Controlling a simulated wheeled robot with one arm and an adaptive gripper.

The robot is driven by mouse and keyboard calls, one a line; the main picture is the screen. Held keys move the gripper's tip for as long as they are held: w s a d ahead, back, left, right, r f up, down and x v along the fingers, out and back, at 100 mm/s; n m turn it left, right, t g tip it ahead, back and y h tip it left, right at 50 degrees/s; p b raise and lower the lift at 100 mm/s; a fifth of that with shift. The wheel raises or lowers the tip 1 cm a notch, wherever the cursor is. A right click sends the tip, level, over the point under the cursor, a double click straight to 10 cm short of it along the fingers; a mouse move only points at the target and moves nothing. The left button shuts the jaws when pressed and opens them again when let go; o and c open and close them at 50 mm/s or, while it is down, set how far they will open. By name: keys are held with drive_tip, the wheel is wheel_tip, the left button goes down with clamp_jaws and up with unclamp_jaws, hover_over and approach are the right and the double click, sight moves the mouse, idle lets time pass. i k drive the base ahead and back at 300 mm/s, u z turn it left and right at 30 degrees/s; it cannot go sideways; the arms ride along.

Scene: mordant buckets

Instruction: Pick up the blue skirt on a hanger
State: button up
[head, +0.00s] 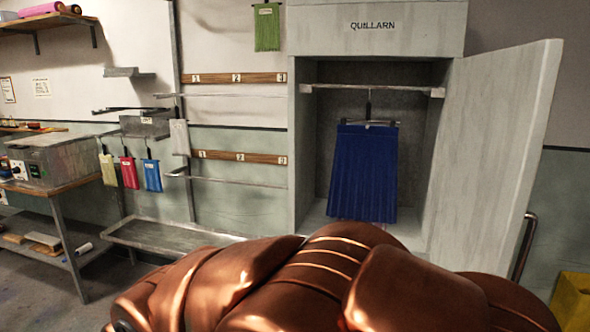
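The blue skirt (363,175) is pleated and hangs upright inside an open grey cabinet (298,150). It hangs by its waistband from a dark hanger (368,123), whose hook goes up to a pale rail (375,88) across the cabinet. The skirt's lower hem ends near the cabinet floor. My own copper-coloured body covers the bottom middle of the head view, below and in front of the cabinet. My gripper is not in view.
The cabinet door (492,140) stands swung open to the right. At left are a bench with a grey box (55,160), wall rails, a metal trough (165,236) and small hanging coloured swatches (152,175). A yellow bin (574,300) stands at lower right.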

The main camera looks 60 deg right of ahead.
sight(364, 183)
drive_tip(key=z, duration=0.15)
drive_tip(key=i, duration=1.3)
drive_tip(key=z, duration=1.4)
drive_tip(key=i, duration=0.85)
drive_tip(key=z, duration=0.85)
